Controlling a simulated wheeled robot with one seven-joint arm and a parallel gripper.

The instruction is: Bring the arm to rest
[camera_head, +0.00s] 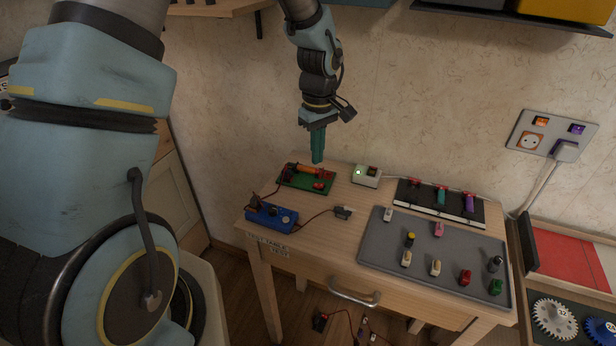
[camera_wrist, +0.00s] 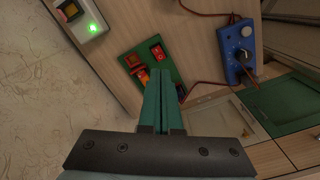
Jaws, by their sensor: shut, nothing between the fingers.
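My gripper (camera_head: 317,147) hangs from the arm above the back left part of the wooden test table (camera_head: 345,240), its teal fingers pointing down. In the wrist view the two fingers (camera_wrist: 161,92) lie side by side, shut and empty. The board also shows in the wrist view (camera_wrist: 172,62), partly hidden by the fingers. I see a gap to the table but cannot tell its exact height.
A white box with a green light (camera_head: 366,176) stands right of the green board. A blue meter (camera_head: 271,215) with leads sits at the front left. A grey mat (camera_head: 385,245) holds several small parts. A black tray (camera_head: 470,211) lies behind it. Shelves hang above.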

